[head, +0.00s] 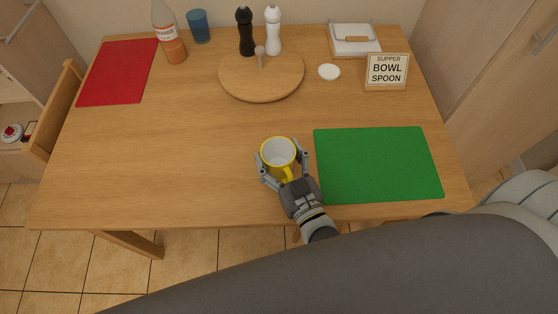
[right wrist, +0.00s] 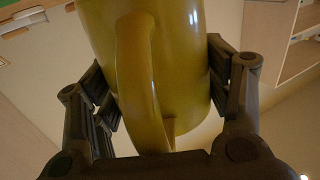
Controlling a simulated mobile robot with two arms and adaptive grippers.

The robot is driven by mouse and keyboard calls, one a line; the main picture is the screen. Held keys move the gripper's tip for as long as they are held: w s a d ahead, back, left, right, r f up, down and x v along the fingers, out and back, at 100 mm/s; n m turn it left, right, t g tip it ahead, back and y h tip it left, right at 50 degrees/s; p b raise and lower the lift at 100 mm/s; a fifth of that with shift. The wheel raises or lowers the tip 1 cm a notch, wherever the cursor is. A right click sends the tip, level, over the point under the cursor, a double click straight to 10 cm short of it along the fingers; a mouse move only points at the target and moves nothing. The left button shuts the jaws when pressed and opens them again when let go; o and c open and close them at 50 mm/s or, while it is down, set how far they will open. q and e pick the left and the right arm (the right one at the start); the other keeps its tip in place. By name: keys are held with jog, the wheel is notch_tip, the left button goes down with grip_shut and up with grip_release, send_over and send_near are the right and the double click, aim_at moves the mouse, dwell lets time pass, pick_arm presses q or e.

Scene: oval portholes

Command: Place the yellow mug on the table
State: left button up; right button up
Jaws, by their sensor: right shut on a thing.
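The yellow mug (head: 279,155) has a white inside and appears upright, its handle toward my wrist. My right gripper (head: 281,164) is shut on it, one finger on each side. In the right wrist view the mug (right wrist: 185,70) fills the middle between the two fingers of the gripper (right wrist: 160,95), handle facing the camera. In the head view the mug is over the front middle of the wooden table (head: 190,150), left of the green mat. Whether its base touches the table is hidden. My left gripper is not in view.
A green mat (head: 378,164) lies right of the mug, a red mat (head: 117,72) at the far left. A round board (head: 261,85) with grinders, a bottle (head: 168,35), a blue cup (head: 198,27) and a sign (head: 387,71) stand at the back. The left middle is clear.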

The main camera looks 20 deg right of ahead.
dwell(0.3)
jog(key=shift+f, duration=0.3)
jog(key=shift+s+f, duration=0.2)
jog(key=shift+f, duration=0.15)
jog(key=o, duration=1.2)
jog(key=shift+s+f, duration=0.1)
jog(key=shift+f, duration=0.15)
jog(key=shift+r, duration=0.5)
jog(key=s, duration=0.3)
jog(key=s+d+b, duration=0.1)
jog(key=s, duration=0.7)
jog(key=shift+s+d+r, duration=0.2)
jog(key=shift+r, duration=0.2)
